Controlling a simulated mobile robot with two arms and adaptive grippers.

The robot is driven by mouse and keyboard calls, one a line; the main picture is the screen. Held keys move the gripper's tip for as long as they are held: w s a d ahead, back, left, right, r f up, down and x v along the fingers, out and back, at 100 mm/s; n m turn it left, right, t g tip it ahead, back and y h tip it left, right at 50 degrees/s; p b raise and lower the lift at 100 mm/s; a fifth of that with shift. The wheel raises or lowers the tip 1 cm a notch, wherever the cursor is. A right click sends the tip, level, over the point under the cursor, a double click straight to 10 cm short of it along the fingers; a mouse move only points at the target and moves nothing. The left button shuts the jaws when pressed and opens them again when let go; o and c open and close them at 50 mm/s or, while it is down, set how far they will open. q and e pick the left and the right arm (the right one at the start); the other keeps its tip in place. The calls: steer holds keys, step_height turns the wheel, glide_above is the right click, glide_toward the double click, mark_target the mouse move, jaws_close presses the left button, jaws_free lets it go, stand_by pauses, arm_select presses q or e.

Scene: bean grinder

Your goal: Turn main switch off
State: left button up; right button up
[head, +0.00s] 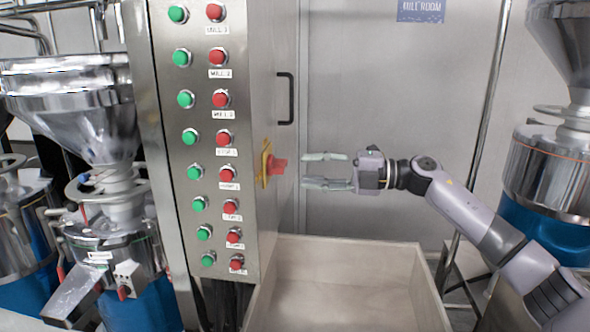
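The main switch (278,166) is a red rotary handle on a yellow backing plate. It sits on the right side face of the tall metal control cabinet (262,60). My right gripper (308,170) comes in from the right with its fingers pointing left at the switch. Its fingers are spread apart, one above the other, with nothing between them. The fingertips are a short way to the right of the red handle and look apart from it. My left gripper is out of view.
The cabinet front carries columns of green buttons (190,137) and red buttons (223,138). A black door handle (286,98) is above the switch. A beige open bin (345,243) lies below. Metal grinders stand at left (75,110) and right (545,165).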

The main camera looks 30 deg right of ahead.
steer(key=v, duration=0.7)
steer(key=shift+s+f, duration=0.1)
stand_by(0.4)
